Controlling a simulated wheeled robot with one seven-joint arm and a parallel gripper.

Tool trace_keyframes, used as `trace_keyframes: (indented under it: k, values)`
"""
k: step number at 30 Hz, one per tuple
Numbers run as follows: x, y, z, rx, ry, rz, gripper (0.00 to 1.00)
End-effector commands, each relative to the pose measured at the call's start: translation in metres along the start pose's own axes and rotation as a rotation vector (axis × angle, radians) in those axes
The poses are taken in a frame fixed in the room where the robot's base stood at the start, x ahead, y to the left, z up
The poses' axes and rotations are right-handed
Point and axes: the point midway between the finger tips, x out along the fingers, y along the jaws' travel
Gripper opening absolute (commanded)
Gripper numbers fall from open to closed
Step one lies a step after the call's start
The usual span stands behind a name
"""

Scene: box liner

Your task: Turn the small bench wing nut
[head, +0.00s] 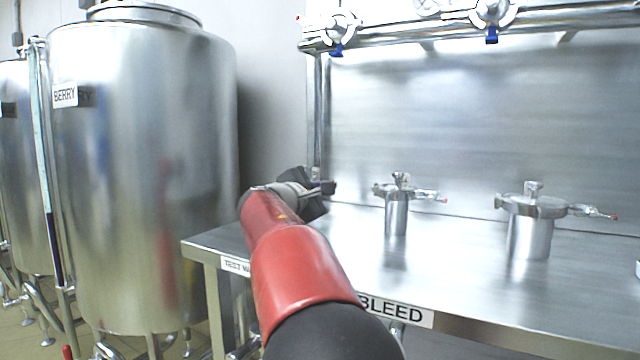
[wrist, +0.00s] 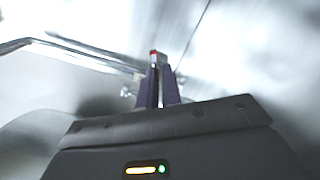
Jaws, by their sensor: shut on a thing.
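My gripper (head: 328,187) is at the back left of the steel bench, at the end of my red arm. In the wrist view its two dark fingers (wrist: 160,84) are close together, shut on a small part with a red tip (wrist: 153,54), which I take to be the small bench wing nut. A bit of bright metal shows just left of the fingers. The rest of this fitting is hidden behind the gripper and wrist in the head view, so I cannot tell how far the nut is turned.
A mid-sized clamped canister (head: 396,214) and a larger one (head: 530,235) stand right of my gripper, each with a red-tipped side arm. A pipe with valves (head: 420,30) runs above the bench. The tall BERRY tank (head: 150,180) stands left. Bench front (head: 480,290) is clear.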

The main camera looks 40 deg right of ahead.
Motion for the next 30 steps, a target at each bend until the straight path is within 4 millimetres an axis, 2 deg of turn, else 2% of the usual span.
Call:
trace_keyframes:
  k: [21,30]
  values:
    - [0.0,0.0024,0.0014,-0.682,0.002,-0.002,0.0]
    - [0.0,0.0012,0.0004,-0.918,0.001,-0.001,0.0]
